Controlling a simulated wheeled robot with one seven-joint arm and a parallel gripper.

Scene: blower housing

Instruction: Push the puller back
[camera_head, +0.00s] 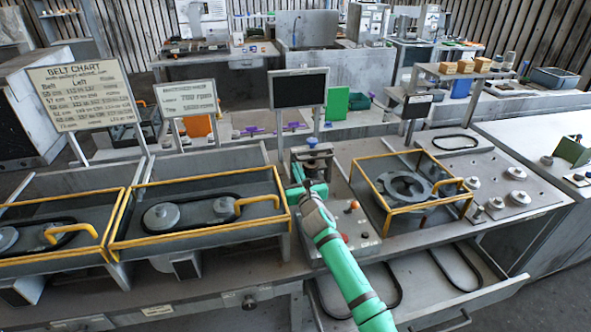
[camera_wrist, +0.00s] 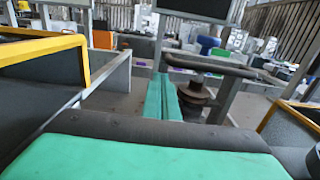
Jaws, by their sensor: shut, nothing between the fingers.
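My gripper (camera_wrist: 173,98) is shut and empty, its two green fingers pressed together. In the head view my gripper (camera_head: 300,172) is at the bench, beside the upright device with a blue knob (camera_head: 311,143), which I take to be the puller. In the wrist view a dark ribbed post (camera_wrist: 194,97) with a long dark horizontal bar (camera_wrist: 190,63) is just right of and beyond the fingers. I cannot tell whether the fingers touch it. My arm and gripper hide part of the device in the head view.
Yellow-framed belt housings (camera_head: 200,205) are at left, and a yellow guard (camera_head: 410,190) surrounds a round flange at right. A control panel with buttons (camera_head: 358,235) lies between them. An open drawer (camera_head: 460,300) with belts projects in front. A dark screen (camera_head: 298,88) stands behind.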

